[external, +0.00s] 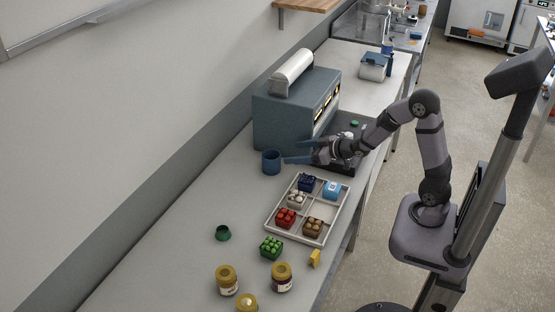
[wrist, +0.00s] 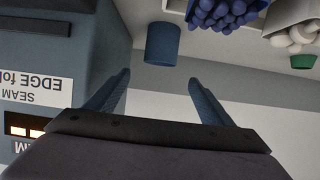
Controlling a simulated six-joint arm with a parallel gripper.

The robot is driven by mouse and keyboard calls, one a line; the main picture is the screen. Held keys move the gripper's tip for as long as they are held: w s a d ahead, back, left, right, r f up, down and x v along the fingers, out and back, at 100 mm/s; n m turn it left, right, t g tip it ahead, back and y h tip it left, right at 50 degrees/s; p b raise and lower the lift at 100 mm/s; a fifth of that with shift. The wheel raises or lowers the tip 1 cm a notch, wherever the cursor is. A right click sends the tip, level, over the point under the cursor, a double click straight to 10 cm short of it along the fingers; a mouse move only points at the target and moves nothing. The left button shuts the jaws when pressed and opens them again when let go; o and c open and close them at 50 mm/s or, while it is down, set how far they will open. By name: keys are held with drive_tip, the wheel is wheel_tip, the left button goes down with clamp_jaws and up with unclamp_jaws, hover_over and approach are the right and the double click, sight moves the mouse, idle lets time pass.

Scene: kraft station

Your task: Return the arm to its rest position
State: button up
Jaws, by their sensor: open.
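My gripper (external: 298,151) is open and empty, held above the bench in front of the dark blue-grey machine (external: 270,118). Its two blue fingers stand apart in the wrist view (wrist: 162,102), with nothing between them. My arm reaches from its base at the right over to the bench. A blue cup (external: 271,162) stands close to the left of the fingers in the external view; it also shows beyond the fingers in the wrist view (wrist: 162,44). No marked rest position is visible.
A white divided tray (external: 270,222) holds several small boxes of berries or balls. A green cup (external: 223,233), a green box (external: 271,247), several jars (external: 227,281) and a yellow block (external: 314,257) stand nearer the front. Bare bench lies left of the tray.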

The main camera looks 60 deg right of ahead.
idle(0.4)
drive_tip(key=s+a+f+g+p, duration=0.1)
drive_tip(key=s+g+p, duration=0.2)
drive_tip(key=s, duration=0.2)
drive_tip(key=s+a+f+g+p, duration=0.1)
drive_tip(key=s+a+g+p, duration=0.1)
drive_tip(key=s, duration=0.4)
drive_tip(key=s+a+f+m+g+p, duration=0.1)
drive_tip(key=s+g+p, duration=0.3)
drive_tip(key=s, duration=0.2)
drive_tip(key=shift+s+a+h, duration=0.2)
drive_tip(key=shift+a+h, duration=0.1)
drive_tip(key=s+a+f+g+b, duration=0.1)
drive_tip(key=s+f+g+b, duration=0.1)
drive_tip(key=s, duration=0.3)
drive_tip(key=s+a+f+n+g+b, duration=0.1)
drive_tip(key=s+a+f+g+b, duration=0.1)
drive_tip(key=s+b, duration=0.2)
drive_tip(key=s, duration=0.2)
drive_tip(key=shift+s+a+g+b, duration=0.15)
drive_tip(key=shift+s+g+b, duration=0.15)
